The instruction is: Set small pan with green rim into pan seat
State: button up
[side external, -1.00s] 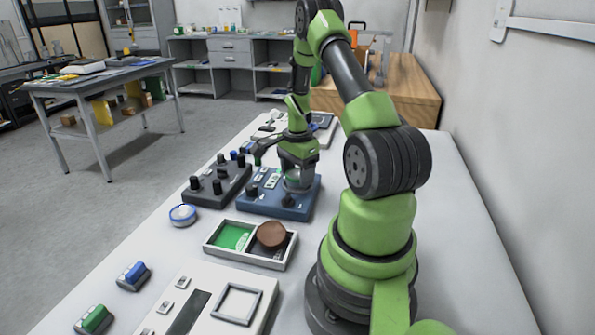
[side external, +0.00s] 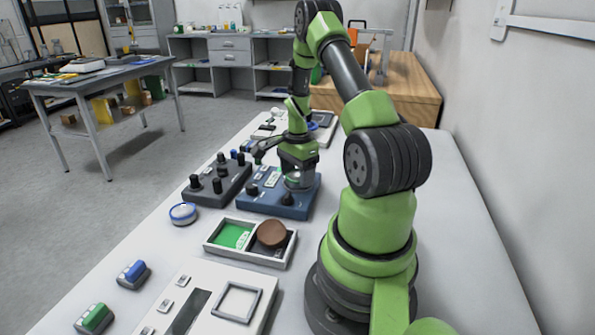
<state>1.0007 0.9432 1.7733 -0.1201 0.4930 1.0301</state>
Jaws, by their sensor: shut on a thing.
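My gripper (side external: 298,181) points down low over the right part of a blue box (side external: 262,207) with black knobs. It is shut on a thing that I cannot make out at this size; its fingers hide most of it. I cannot pick out a green rim for certain, so I cannot tell whether this is the small pan. A small round pan with a blue rim (side external: 183,213) lies on the table to the left. A raised square frame (side external: 237,287) is on the white device in front; I cannot tell whether it is the pan seat.
A white-edged tray (side external: 247,258) holds a green panel and a brown round object (side external: 271,233). A dark box with several knobs (side external: 217,188) stands left of the blue box. Blue (side external: 134,272) and green (side external: 94,318) blocks sit at front left. The table's right side is clear beyond my base.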

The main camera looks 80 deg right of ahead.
jog(key=o, duration=1)
notch_tip(320, 180, up, 9)
jog(key=shift+r, duration=0.1)
jog(key=w+a+r+n+t+h, duration=0.1)
jog(key=w+a+r+n+t, duration=0.2)
jog(key=a+r, duration=0.35)
jog(key=w+a+r+n, duration=0.2)
jog(key=a+r+n, duration=0.3)
jog(key=a+r, duration=0.15)
jog(key=s+a+r+n+t+y, duration=0.1)
jog(key=s+a+n, duration=0.1)
jog(key=a+n, duration=0.2)
jog(key=s+a+r+n+t+y, duration=0.1)
jog(key=s+a+r+n, duration=0.1)
jog(key=a, duration=0.5)
jog(key=s+a+r+n+t+y, duration=0.1)
jog(key=s+a+n+t, duration=0.1)
jog(key=s+a+n, duration=0.2)
jog(key=shift+s+a+r+n, duration=0.1)
jog(key=shift+a+r+n, duration=0.1)
jog(key=shift+a+n, duration=0.45)
jog(key=shift+s+a+r+n, duration=0.1)
jog(key=shift+a+r+n, duration=0.1)
jog(key=shift+a+n, duration=0.45)
